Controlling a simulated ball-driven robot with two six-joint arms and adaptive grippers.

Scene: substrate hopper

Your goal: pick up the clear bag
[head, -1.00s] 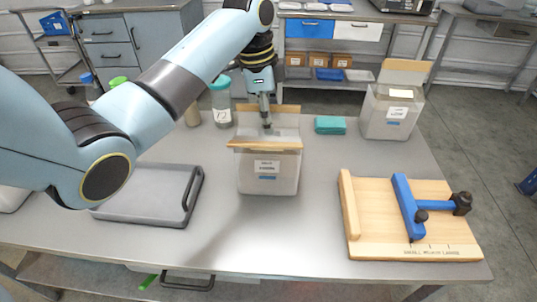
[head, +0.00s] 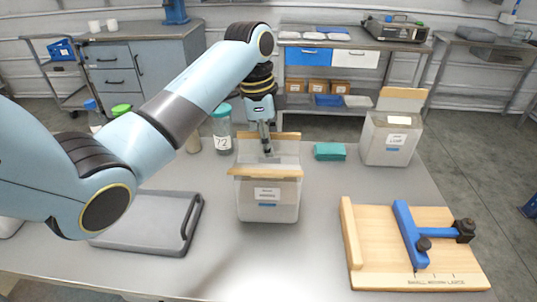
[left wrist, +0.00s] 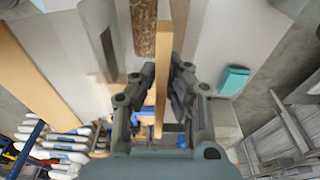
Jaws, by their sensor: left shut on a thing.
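I see no separate clear bag. What fits best is a pale, see-through-looking container (head: 267,204) with a label, standing upright in mid-table in the head view. It has a tan bar along its front top edge (head: 265,172) and another at the back. My left gripper (head: 269,152) points down into its top between these bars. In the left wrist view the fingers (left wrist: 157,95) lie either side of a tan bar (left wrist: 164,65) and close on it; I cannot tell which bar. The fingertips are partly hidden. My right gripper is not in view.
A similar labelled container (head: 390,142) stands at the back right, with a teal block (head: 329,152) left of it. A grey tray (head: 150,222) lies left. A wooden board with a blue clamp (head: 408,232) lies right. Jars (head: 221,132) stand behind. The front middle is clear.

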